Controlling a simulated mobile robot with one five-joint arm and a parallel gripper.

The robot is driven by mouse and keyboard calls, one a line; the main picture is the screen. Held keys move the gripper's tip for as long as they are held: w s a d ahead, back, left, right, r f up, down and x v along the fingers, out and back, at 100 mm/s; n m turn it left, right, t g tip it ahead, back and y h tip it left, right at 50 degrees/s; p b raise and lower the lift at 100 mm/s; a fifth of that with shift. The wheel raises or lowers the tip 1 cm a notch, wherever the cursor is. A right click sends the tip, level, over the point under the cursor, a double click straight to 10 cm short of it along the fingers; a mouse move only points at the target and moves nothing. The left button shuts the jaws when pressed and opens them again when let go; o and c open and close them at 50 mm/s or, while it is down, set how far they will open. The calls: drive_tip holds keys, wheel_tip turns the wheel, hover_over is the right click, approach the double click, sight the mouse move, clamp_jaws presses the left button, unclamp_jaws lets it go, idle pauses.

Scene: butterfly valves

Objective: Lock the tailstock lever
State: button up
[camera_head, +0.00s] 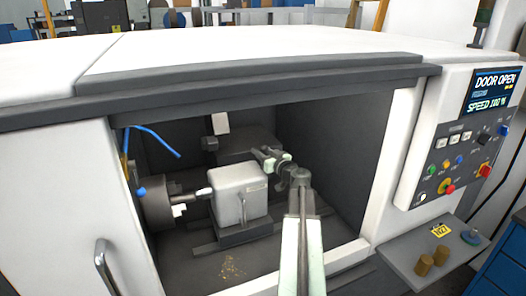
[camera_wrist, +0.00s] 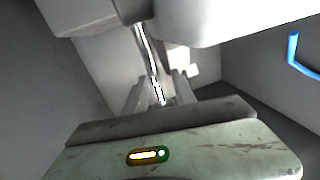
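The tailstock (camera_head: 238,182) is a white block on a dark base inside the open lathe. A thin lever (camera_head: 243,210) shows on its front face. In the wrist view a thin bright rod (camera_wrist: 150,62), which looks like the lever, runs below the white tailstock body (camera_wrist: 205,20). My gripper (camera_head: 264,156) is just right of and behind the tailstock's top in the head view, apart from the lever. Its pale green housing (camera_wrist: 220,150) fills the bottom of the wrist view.
The chuck (camera_head: 157,206) is left of the tailstock. A blue hose (camera_head: 155,140) hangs at upper left. The door frame (camera_head: 398,150) and dark overhead rail (camera_head: 230,82) bound the opening. The control panel (camera_head: 465,135) reads DOOR OPEN. Free room lies right of the tailstock.

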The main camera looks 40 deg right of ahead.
clamp_jaws()
drive_tip(key=shift+d, duration=0.15)
idle(1.1)
